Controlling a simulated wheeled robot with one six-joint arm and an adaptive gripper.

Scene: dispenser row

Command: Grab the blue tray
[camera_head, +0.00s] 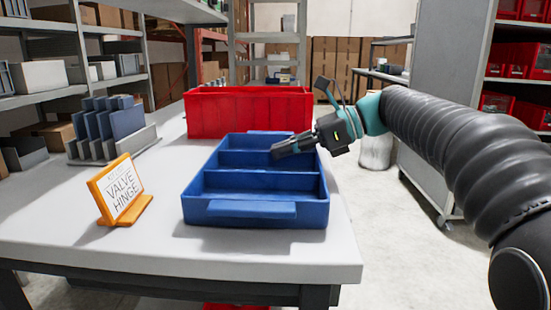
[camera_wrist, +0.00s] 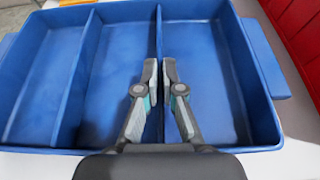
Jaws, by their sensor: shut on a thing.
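The blue tray (camera_head: 252,209) is an open box with three compartments, near the right edge of the white table in the head view. It fills most of the wrist view (camera_wrist: 215,144). My gripper (camera_head: 280,150) reaches over the tray's right wall. Its fingers (camera_wrist: 160,72) are shut on the divider between the middle and rear compartments, one finger on each side. The tray looks level, with a shadow under its front. I cannot tell whether it rests on the table or hangs slightly above it. The compartments look empty.
A red bin (camera_head: 247,112) stands close behind the tray. An orange-framed "VALVE HINGE" sign (camera_head: 121,190) stands to its left. A rack of dark blue plates (camera_head: 112,132) is farther left. Open floor (camera_head: 385,240) lies right of the table (camera_head: 90,247).

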